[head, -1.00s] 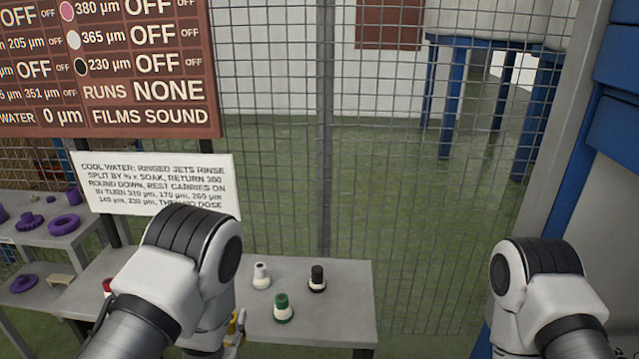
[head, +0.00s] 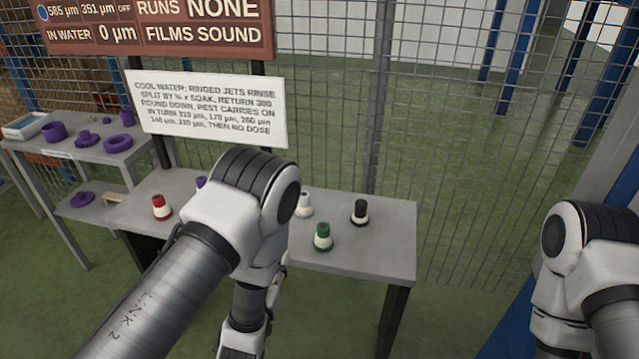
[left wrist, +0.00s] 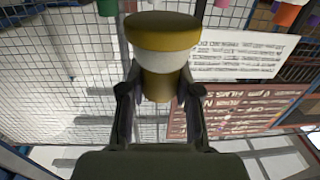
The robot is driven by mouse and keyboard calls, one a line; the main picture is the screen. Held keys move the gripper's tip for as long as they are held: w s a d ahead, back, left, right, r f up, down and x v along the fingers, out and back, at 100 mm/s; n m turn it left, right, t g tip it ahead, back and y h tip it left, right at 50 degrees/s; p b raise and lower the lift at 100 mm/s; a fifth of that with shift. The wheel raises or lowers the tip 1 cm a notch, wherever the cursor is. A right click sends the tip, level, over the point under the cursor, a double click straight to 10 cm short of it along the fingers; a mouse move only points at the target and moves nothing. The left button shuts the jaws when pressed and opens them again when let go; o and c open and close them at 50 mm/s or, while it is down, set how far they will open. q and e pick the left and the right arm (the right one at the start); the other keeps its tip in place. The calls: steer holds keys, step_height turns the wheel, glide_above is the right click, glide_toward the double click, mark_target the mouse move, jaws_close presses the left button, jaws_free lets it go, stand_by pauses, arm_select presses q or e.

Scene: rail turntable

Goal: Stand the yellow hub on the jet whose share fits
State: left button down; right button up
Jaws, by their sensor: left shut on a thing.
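The yellow hub (left wrist: 162,32), with a white band around it, is held between the two fingers of my left gripper (left wrist: 158,88), which is shut on it. In the head view my left forearm hides most of that gripper and the hub. On the grey table stand small two-tone pieces: a red one (head: 160,207), a white one (head: 304,204), a green one (head: 323,237) and a black one (head: 360,212). A purple one (head: 201,182) is mostly hidden behind my arm. I cannot tell which is a jet. My right gripper is out of view.
A white sign (head: 207,108) tells about ringed jets and a soak split; a red-brown board (head: 150,30) above reads "RUNS NONE". A side table (head: 75,165) at left holds purple parts. A mesh fence (head: 450,130) stands behind. The grey table's right end (head: 395,245) is clear.

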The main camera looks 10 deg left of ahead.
arm_select(q)
step_height(320, 180, down, 4)
steer(key=shift+r+b, duration=0.2)
steer(key=shift+b, duration=0.3)
steer(key=shift+f, duration=0.1)
steer(key=shift+r, duration=0.35)
steer(key=w, duration=1.4)
steer(key=shift+a+f+p, duration=0.1)
steer(key=shift+a+p, duration=0.25)
steer(key=shift+p, duration=0.05)
steer(key=w, duration=0.3)
steer(key=shift+w+a+r+p, duration=0.1)
steer(key=shift+w+r+p, duration=0.15)
steer(key=shift+w+p, duration=0.15)
steer(key=shift+w+f, duration=0.1)
steer(key=shift+f, duration=0.05)
steer(key=shift+f+b, duration=0.15)
steer(key=shift+b, duration=0.2)
steer(key=c, duration=0.8)
jaws_free()
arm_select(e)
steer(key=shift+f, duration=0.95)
